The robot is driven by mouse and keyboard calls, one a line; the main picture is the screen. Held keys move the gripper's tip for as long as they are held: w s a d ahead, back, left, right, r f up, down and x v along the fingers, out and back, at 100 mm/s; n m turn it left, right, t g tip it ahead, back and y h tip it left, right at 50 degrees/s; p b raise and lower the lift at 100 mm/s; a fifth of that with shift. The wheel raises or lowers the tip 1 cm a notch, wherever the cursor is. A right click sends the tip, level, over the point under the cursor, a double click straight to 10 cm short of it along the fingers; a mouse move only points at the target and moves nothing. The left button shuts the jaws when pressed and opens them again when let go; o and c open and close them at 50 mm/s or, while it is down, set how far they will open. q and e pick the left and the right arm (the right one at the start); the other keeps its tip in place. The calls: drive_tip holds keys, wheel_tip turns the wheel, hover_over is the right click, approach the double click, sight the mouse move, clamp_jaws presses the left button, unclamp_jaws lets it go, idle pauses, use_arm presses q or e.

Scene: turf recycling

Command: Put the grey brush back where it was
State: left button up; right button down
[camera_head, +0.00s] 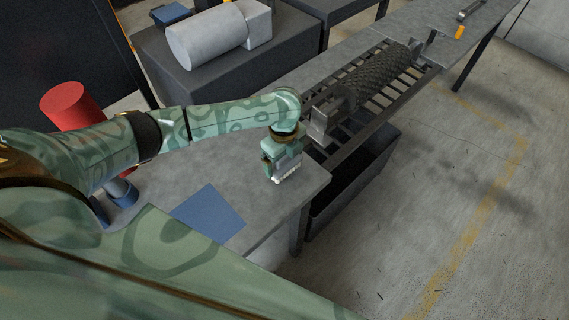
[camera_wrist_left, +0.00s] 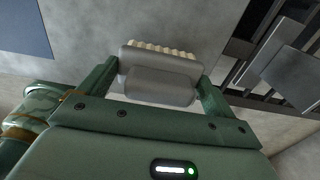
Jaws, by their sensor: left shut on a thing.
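The grey brush (camera_wrist_left: 158,72) with pale bristles is between the two fingers of my left gripper (camera_wrist_left: 158,88) in the left wrist view. The fingers are shut on its sides. In the head view my left gripper (camera_head: 283,172) is over the right part of the grey table, with the brush (camera_head: 288,167) at its tip and the bristles facing down. I cannot tell whether the bristles touch the tabletop. A flat blue mat (camera_head: 208,214) lies on the table, left of and nearer than the brush. My right gripper is not in view.
A slatted metal frame with a dark spiked roller (camera_head: 378,78) adjoins the table (camera_head: 262,225) at the back right. A red cylinder (camera_head: 72,105) stands at the left. A white cylindrical machine (camera_head: 207,38) sits on a dark bench behind. Bare tabletop surrounds the mat.

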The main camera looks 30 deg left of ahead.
use_arm(q)
wheel_tip(320, 180, down, 2)
drive_tip(key=shift+f, duration=0.15)
drive_tip(key=o, duration=0.6)
wheel_tip(320, 180, up, 11)
drive_tip(key=p, duration=0.4)
drive_tip(key=shift+s+r+p, duration=0.1)
drive_tip(key=shift+r+p, duration=0.2)
drive_tip(key=shift+r, duration=0.35)
